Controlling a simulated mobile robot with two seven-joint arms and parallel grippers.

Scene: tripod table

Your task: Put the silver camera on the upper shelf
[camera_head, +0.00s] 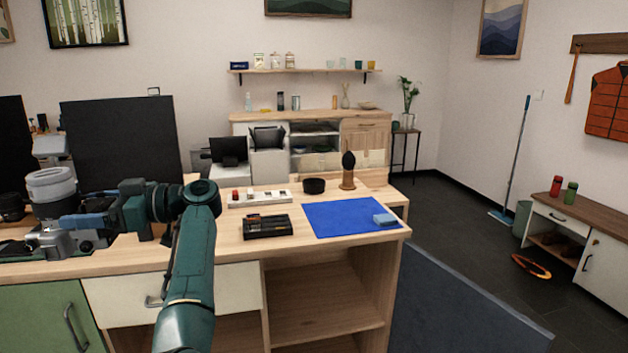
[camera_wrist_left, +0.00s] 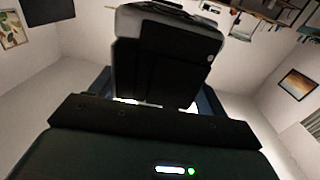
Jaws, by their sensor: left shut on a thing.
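My left gripper (camera_head: 88,228) reaches over the left part of the wooden workbench, its blue fingers shut on the silver camera (camera_head: 56,243). The camera shows a silver body beside the fingers in the head view; the fingers hide part of it. I cannot tell whether it touches the bench top. In the left wrist view the camera (camera_wrist_left: 165,55) is a dark body with grey edges, between the fingers of the gripper (camera_wrist_left: 152,92). A wall shelf (camera_head: 305,71) hangs at the back with jars and cups on it. My right gripper is not in view.
A large white-and-grey lens (camera_head: 50,184) stands close behind the gripper. A dark panel (camera_head: 122,142) rises behind it. On the bench's right are a black tray (camera_head: 267,226), a blue mat (camera_head: 345,217) and a white power strip (camera_head: 259,198). An open lower shelf (camera_head: 325,303) is empty.

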